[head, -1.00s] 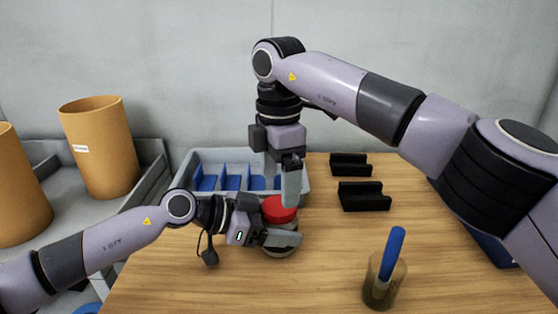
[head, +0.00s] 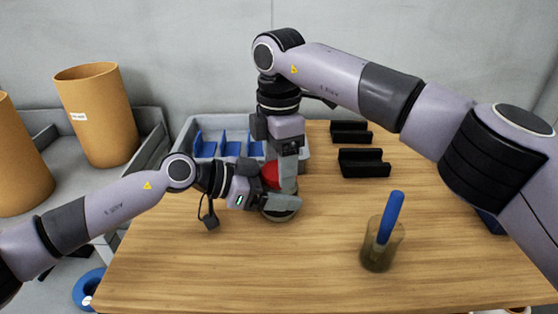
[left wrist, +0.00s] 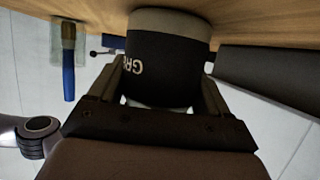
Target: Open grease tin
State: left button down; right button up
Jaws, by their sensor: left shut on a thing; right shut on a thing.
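The grease tin stands upright on the wooden table. My left gripper (head: 274,202) is shut around the tin's side. In the left wrist view its two fingers flank the dark tin body (left wrist: 160,50) with pale letters. My right gripper (head: 287,178) points straight down from above and is shut on the red lid. The lid's right side and most of the tin body are hidden in the head view.
A grey bin (head: 190,130) with blue dividers stands behind the tin. Two black holders (head: 364,163) lie at the back right. A translucent cup (head: 380,252) with a blue-handled tool (head: 391,217) stands at the front right. The front middle of the table is clear.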

pick_arm(q)
jog(key=shift+a+f, duration=0.1)
jog(key=shift+w, duration=0.1)
pick_arm(e)
jog(key=n, duration=0.6)
jog(key=shift+s+n, duration=0.1)
jog(key=shift+n, duration=0.3)
jog(key=o, duration=1.2)
jog(key=shift+c, duration=0.2)
